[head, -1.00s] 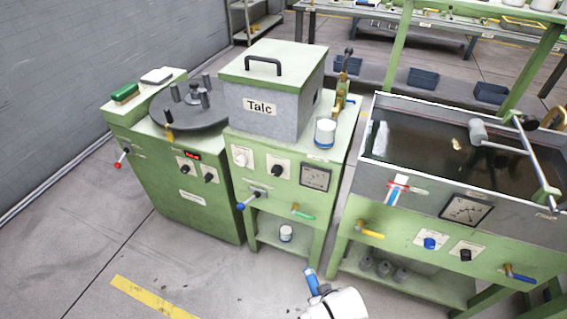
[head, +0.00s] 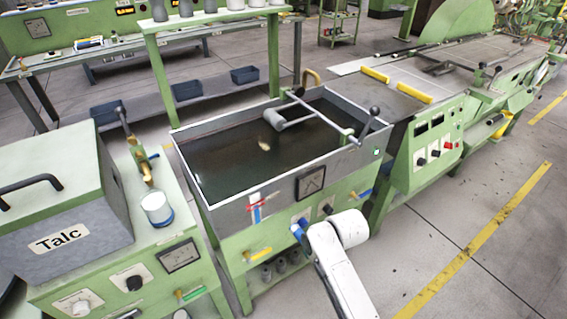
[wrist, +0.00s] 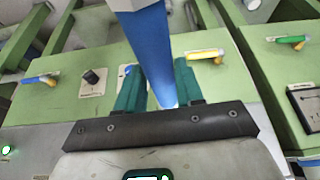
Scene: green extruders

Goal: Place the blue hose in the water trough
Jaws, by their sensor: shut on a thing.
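The blue hose (wrist: 150,45) stands up between the two teal fingers of my gripper (wrist: 160,85) in the wrist view, which is shut on it. In the head view a short blue piece of the hose (head: 297,232) shows beside my white wrist, in front of the trough's green panel. The fingers cannot be made out there. The water trough (head: 285,193) is a long grey-walled basin of dark water on a green stand. My gripper and the hose are outside its front wall, on the near side.
A grey bar with a roller (head: 300,122) lies across the trough's right part. Yellow (head: 257,254) and blue (head: 359,195) valve handles stick out from the front panel. The floor to the right is clear.

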